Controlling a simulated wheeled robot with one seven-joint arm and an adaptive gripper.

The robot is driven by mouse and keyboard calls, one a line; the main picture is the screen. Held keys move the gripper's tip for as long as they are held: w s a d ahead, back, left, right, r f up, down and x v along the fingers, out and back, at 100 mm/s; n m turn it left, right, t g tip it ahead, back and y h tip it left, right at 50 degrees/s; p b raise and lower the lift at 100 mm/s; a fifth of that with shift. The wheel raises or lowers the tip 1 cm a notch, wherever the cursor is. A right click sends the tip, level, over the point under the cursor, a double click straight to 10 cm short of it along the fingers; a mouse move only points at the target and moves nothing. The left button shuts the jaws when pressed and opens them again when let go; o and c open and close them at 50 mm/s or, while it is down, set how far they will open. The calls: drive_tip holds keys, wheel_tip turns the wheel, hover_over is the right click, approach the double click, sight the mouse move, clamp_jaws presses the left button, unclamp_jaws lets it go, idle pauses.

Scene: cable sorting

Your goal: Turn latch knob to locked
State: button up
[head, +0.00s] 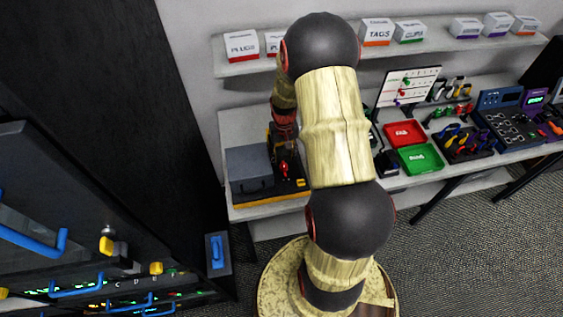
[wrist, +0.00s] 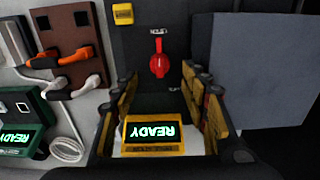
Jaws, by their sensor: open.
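The latch knob is a red knob with a short upright handle (wrist: 159,62) on a dark panel in the wrist view. A small white label (wrist: 158,31), upside down and too small to read surely, lies above it. The knob also shows in the head view (head: 285,169). My gripper (wrist: 161,84) is open, its yellow-and-black fingers on either side below the knob in the wrist view. The knob is beyond the fingertips, and nothing is held. In the head view my gripper (head: 277,140) is small and partly hidden by my arm.
A yellow-framed READY display (wrist: 152,134) shows between the fingers. A grey box (wrist: 255,70) stands right of the knob. Orange and white connectors (wrist: 72,60) and a green READY unit (wrist: 22,118) are at left. Red (head: 405,122) and green (head: 437,167) trays lie farther along the bench.

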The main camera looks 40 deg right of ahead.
sight(283, 164)
wheel_tip(283, 164, down, 6)
drive_tip(key=shift+r, duration=0.1)
drive_tip(key=shift+c, duration=1.3)
clamp_jaws()
